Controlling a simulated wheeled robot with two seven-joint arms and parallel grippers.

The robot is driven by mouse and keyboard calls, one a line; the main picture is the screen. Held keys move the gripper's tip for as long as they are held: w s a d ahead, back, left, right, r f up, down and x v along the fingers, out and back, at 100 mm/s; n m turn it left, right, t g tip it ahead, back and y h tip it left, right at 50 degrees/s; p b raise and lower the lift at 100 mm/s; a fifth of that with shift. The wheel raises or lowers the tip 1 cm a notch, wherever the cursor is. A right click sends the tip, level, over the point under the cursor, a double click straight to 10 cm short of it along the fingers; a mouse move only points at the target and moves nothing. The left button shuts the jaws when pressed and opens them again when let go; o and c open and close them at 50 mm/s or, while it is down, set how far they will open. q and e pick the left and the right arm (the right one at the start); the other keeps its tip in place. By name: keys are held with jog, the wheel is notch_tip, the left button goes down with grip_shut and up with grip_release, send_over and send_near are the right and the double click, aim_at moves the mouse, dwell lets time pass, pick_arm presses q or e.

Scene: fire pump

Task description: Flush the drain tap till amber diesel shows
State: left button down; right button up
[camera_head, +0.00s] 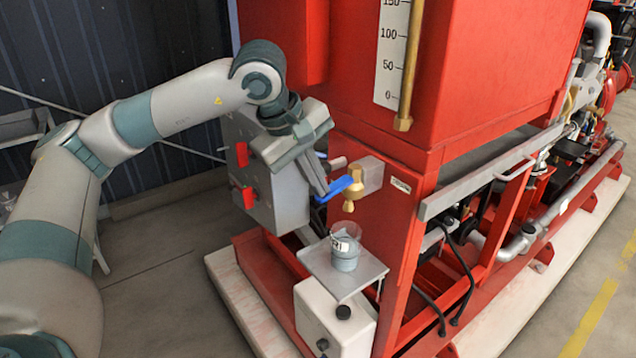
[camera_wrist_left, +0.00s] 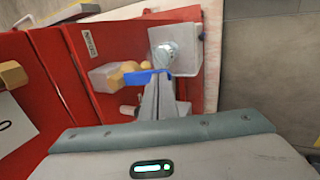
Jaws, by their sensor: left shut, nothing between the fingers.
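The drain tap (camera_head: 350,204) is brass, on a grey block at the corner of the red tank stand, with its nozzle pointing down. It also shows in the wrist view (camera_wrist_left: 118,77). Its blue lever (camera_head: 341,186) sticks out to the left, and shows in the wrist view (camera_wrist_left: 140,79). My left gripper (camera_head: 323,193) is shut and empty, its fingertips at the lever; I cannot tell if they touch. A clear cup (camera_head: 345,255) with greyish contents stands below the nozzle, also in the wrist view (camera_wrist_left: 163,54). I see no stream and no amber. My right gripper is out of view.
The cup stands on a small metal shelf (camera_head: 368,275) above a white container (camera_head: 330,325). A grey box with red switches (camera_head: 290,205) is behind my left gripper. The red tank (camera_head: 470,70) with a level gauge (camera_head: 391,50) rises above the tap.

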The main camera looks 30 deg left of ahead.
pick_arm(q)
jog(key=shift+r, duration=0.15)
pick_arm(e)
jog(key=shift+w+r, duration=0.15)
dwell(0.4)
